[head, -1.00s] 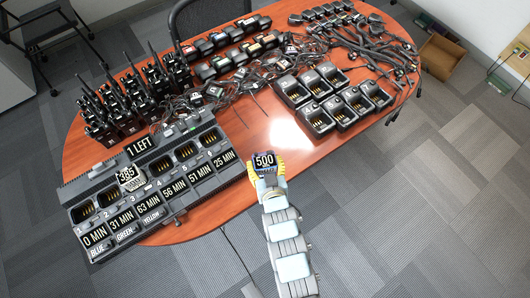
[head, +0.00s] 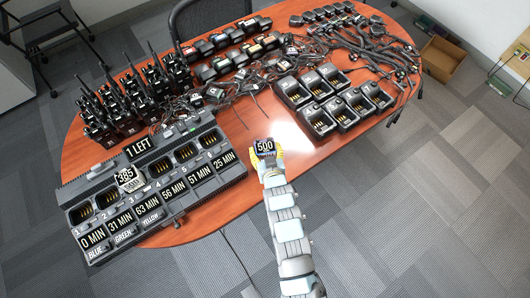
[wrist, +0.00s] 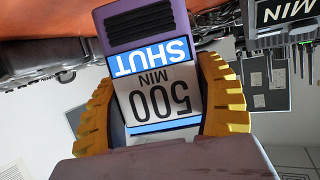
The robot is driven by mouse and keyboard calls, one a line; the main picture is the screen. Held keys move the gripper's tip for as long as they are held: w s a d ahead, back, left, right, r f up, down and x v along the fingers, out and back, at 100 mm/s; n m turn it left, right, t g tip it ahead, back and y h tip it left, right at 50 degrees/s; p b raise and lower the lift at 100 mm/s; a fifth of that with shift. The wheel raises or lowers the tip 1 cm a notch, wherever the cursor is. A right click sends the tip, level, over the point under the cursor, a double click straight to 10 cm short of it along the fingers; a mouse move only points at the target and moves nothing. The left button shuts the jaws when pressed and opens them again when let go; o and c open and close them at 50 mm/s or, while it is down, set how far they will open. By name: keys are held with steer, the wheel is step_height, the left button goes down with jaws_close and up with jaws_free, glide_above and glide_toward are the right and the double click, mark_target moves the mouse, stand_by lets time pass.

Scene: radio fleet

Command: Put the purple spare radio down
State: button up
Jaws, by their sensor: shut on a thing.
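The purple spare radio (wrist: 150,65) is between the yellow fingers of my gripper (wrist: 158,105) in the wrist view. It is purple with a dark slotted grille and a label reading "500 MIN" and "SHUT", upside down in the picture. In the head view, my gripper (head: 267,156) is over the front part of the wooden table (head: 230,205), with the radio (head: 265,147) at its tip showing "500". The gripper is shut on the radio. I cannot tell whether the radio touches the table. The fingers cover its sides.
A large multi-slot charger (head: 205,200) with minute labels stands to the left. Several small chargers (head: 320,122) stand to the right, beyond the gripper. Black radios (head: 130,100) and tangled cables (head: 240,85) fill the back. Bare tabletop lies between the chargers.

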steer(key=shift+w+f, duration=0.25)
steer(key=shift+f, duration=1.5)
steer(key=shift+f, duration=0.1)
steer(key=o, duration=1.3)
steer(key=shift+c, duration=0.2)
